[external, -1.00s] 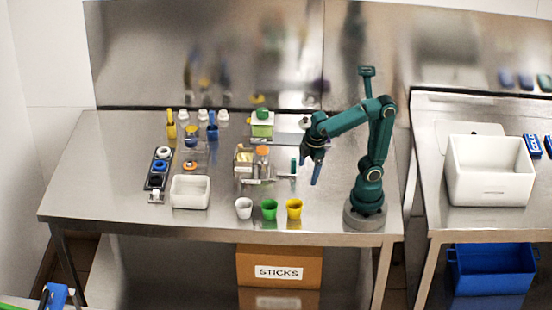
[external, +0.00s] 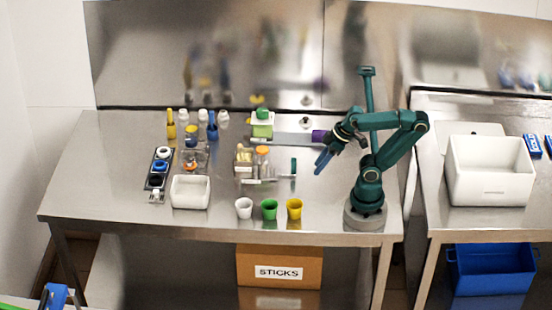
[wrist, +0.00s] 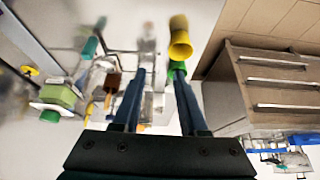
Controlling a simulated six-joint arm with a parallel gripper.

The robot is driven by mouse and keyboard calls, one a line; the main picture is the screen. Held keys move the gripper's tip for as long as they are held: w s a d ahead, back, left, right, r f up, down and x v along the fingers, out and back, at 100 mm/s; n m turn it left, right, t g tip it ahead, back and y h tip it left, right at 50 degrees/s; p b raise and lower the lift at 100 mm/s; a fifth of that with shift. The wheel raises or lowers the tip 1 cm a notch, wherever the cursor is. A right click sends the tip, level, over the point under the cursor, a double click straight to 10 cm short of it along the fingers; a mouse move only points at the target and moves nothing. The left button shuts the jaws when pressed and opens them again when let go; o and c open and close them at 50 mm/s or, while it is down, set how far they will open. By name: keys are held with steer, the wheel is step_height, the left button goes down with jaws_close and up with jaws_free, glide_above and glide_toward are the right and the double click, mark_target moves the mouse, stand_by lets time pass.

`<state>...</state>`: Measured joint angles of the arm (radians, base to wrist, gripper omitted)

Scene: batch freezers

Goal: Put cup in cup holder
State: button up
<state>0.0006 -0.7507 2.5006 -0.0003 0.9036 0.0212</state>
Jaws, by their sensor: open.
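Three small cups stand in a row near the table's front edge: a white cup (external: 244,208), a green cup (external: 269,209) and a yellow cup (external: 294,208). In the wrist view the yellow cup (wrist: 180,38) and the green cup (wrist: 177,70) show beyond the right finger. My gripper (external: 321,162) is in the air over the table, behind and right of the cups, apart from them. In the wrist view my gripper (wrist: 163,78) has its fingers spread with nothing held between them. I cannot tell which fixture is the cup holder.
A rack of dark, blue and white round pieces (external: 157,172) and a white bin (external: 190,192) are at left. Jars and a small stand (external: 262,158) are mid-table. A purple item (external: 319,136) is beside my gripper.

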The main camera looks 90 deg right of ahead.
steer(key=w+r+m, duration=0.1)
steer(key=w+r, duration=0.2)
steer(key=w, duration=0.2)
steer(key=g+h, duration=0.1)
steer(key=g, duration=0.3)
glide_above(268, 211)
steer(key=d, duration=0.2)
step_height(268, 211, down, 6)
steer(key=f, duration=0.1)
steer(key=shift+n+g+h, duration=0.3)
steer(key=shift+n+g, duration=0.2)
steer(key=shift+g, duration=0.3)
steer(key=f, duration=0.1)
steer(key=a+f, duration=0.1)
steer(key=f, duration=0.1)
steer(key=a+f, duration=0.1)
steer(key=f, duration=0.1)
steer(key=shift+w+a, duration=0.1)
steer(key=shift+d+f, duration=0.15)
steer(key=shift+f, duration=1.15)
steer(key=shift+d+f, duration=0.1)
steer(key=shift+f, duration=1.2)
jaws_close()
